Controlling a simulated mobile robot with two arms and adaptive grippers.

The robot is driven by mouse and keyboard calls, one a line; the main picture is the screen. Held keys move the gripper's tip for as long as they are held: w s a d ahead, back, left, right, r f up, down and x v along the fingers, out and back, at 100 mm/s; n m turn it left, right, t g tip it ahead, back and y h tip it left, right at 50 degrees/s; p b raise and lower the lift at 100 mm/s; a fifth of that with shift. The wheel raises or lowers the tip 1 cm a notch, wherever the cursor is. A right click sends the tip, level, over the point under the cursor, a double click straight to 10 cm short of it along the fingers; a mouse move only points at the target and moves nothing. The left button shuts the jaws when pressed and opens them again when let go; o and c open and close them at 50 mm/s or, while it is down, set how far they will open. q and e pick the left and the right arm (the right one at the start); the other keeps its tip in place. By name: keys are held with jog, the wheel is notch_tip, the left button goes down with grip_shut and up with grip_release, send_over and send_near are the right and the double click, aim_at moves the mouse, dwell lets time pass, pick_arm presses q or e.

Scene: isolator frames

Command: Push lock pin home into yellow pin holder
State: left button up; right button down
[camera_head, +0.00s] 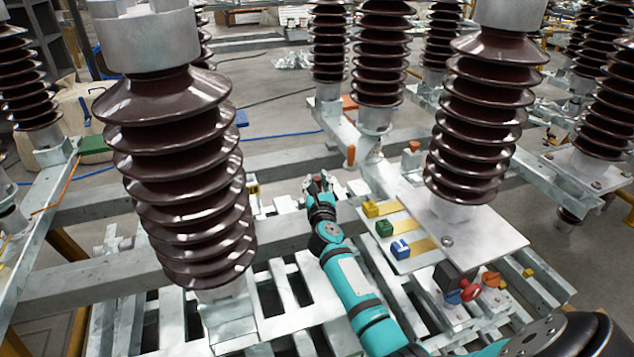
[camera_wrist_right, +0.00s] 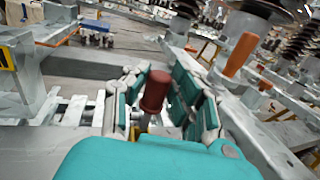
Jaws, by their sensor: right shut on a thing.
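My right gripper (camera_head: 320,184) reaches in on the teal arm over the steel frame, left of the pin holders. In the right wrist view, its fingers (camera_wrist_right: 160,98) are shut on a brownish-red pin (camera_wrist_right: 154,90), which stands up between the pads with its rounded head showing. My left gripper is not in view.
A green holder (camera_head: 384,229) and a blue holder (camera_head: 400,249) stand nearer. Large brown insulators (camera_head: 180,170) rise left and right (camera_head: 478,120). An orange upright pin (camera_head: 350,155) stands beyond the gripper and also shows in the wrist view (camera_wrist_right: 240,54). Red and orange knobs (camera_head: 470,290) sit lower right.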

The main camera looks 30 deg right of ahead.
jog(key=shift+f+b, duration=1.45)
jog(key=shift+f, duration=0.2)
jog(key=shift+f, duration=0.1)
jog(key=shift+f, duration=0.1)
jog(key=shift+f+b, duration=0.2)
jog(key=shift+b, duration=0.2)
jog(key=shift+f, duration=0.25)
jog(key=shift+f+b, duration=0.4)
jog(key=shift+b, duration=0.15)
